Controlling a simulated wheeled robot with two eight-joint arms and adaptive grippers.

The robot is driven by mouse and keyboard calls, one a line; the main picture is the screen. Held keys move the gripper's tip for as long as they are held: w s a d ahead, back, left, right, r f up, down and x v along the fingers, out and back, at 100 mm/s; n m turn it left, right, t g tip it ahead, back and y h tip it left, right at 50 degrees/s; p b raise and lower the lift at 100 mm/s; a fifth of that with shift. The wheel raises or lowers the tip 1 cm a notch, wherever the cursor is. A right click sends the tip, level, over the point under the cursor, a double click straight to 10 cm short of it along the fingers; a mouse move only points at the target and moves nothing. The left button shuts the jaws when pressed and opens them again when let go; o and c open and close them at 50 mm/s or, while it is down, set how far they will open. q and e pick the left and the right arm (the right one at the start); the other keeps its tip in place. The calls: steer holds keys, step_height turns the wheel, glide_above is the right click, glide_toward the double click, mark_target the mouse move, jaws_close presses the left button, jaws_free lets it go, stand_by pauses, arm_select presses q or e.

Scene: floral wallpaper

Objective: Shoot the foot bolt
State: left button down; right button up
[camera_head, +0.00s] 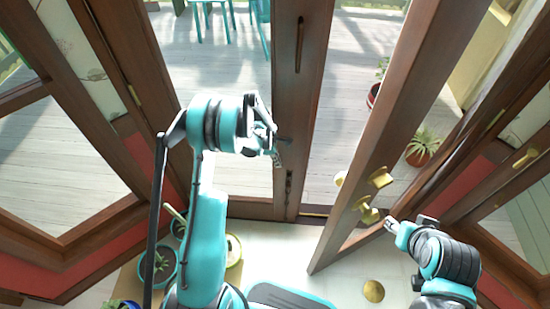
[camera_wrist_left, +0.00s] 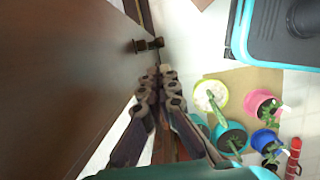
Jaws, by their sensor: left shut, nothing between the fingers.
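The left door leaf (camera_head: 299,95) is dark wood and stands in line with the frame. A dark, slim fitting that looks like the foot bolt (camera_head: 289,190) is low on its edge. In the left wrist view a dark bolt with a knob (camera_wrist_left: 148,44) sticks out from the wood, just beyond my fingertips. My left gripper (camera_head: 276,150) is shut and empty beside the leaf; its closed fingers (camera_wrist_left: 168,74) point towards the bolt, apparently without touching it. My right gripper (camera_head: 392,224) is by the brass handle (camera_head: 367,210) of the open right leaf; its jaws are too small to read.
The right leaf (camera_head: 390,120) stands ajar at an angle. A brass stop (camera_head: 373,291) is on the pale floor. Potted plants stand at lower left, including a yellow pot (camera_head: 234,250) and a teal pot (camera_wrist_left: 230,137). A wooden deck (camera_head: 215,65) with a teal chair lies outside.

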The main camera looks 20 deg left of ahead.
mark_target(288, 186)
arm_select(q)
steer(key=b+x, duration=0.5)
steer(key=x, duration=1)
steer(key=shift+d+f+b, duration=0.1)
steer(key=shift+f+b, duration=0.2)
step_height(288, 186, down, 5)
steer(key=shift+r, duration=0.2)
